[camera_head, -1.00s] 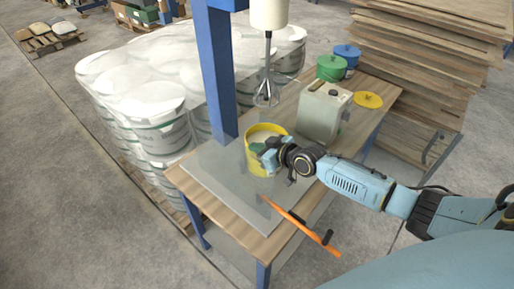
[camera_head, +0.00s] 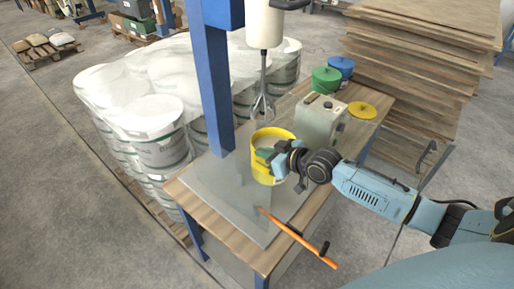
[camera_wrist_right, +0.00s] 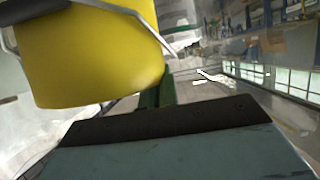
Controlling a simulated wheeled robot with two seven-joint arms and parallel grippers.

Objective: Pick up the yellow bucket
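The yellow bucket (camera_head: 263,170) is at the grey board on the wooden table, below and beside the mixer whisk. It looks close to upright. Whether its base is clear of the board is hard to tell. My right gripper (camera_head: 272,156) is at the bucket's near right rim, with a greenish finger part showing over the opening. It appears shut on the bucket wall. In the right wrist view the yellow bucket (camera_wrist_right: 90,55) fills the upper left, with its thin metal handle along its side. The fingertips are mostly hidden there. My left gripper is not in view.
A mixer whisk (camera_head: 263,105) hangs behind the bucket beside a blue post (camera_head: 212,85). A grey-green canister (camera_head: 320,123) stands close on the right. Green (camera_head: 326,79) and blue (camera_head: 341,68) pots and a yellow lid (camera_head: 362,110) lie beyond. An orange-handled tool (camera_head: 300,240) lies at the front.

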